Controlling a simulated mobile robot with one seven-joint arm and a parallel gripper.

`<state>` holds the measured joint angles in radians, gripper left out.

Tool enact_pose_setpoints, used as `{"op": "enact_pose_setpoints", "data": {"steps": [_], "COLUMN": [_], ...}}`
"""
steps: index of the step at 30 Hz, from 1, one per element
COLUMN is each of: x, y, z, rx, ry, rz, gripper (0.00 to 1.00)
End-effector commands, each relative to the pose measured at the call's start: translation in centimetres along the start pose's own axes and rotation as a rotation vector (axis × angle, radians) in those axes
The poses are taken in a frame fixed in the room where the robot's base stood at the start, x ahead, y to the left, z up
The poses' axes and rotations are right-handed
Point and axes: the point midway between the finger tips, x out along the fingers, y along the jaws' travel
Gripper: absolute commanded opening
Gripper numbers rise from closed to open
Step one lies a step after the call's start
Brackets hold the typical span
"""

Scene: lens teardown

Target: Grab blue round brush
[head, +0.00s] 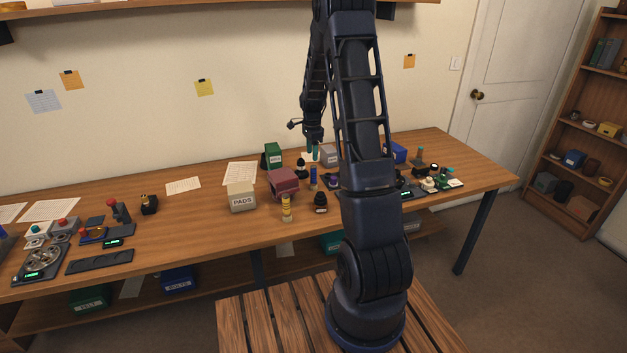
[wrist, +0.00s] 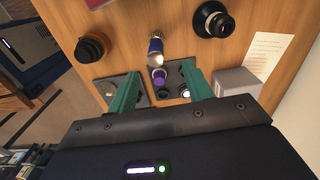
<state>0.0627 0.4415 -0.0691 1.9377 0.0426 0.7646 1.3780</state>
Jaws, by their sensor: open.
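The blue round brush seems to be the short blue cylinder (head: 313,180) standing on the table in the head view. In the wrist view the blue cylinder (wrist: 155,46) has a pale, shiny end and lies beyond the fingertips, roughly between their lines. My gripper (head: 314,151) has teal fingers and hangs above the table near the blue cylinder. In the wrist view my gripper (wrist: 163,83) is open, with its fingers wide apart and no object gripped. I cannot tell its exact height above the brush.
A purple-topped piece (wrist: 159,76) stands close to the blue cylinder. Dark round parts lie to the left (wrist: 93,47) and upper right (wrist: 213,19). A maroon box (head: 283,184), a PADS box (head: 241,197) and a yellow bottle (head: 286,208) stand nearby. My arm hides part of the table.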

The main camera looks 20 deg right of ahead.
Motion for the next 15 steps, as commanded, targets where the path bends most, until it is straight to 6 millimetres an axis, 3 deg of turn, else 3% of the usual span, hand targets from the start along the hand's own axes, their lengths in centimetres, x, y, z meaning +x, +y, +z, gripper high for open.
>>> {"op": "enact_pose_setpoints", "data": {"steps": [6,15], "x": [3.2,5.2], "y": [0.1,0.3], "z": [-0.1,-0.1], "rx": [0.0,-0.001], "ry": [0.0,0.0], "rz": [0.002,0.002], "gripper": [0.51,0.51]}}
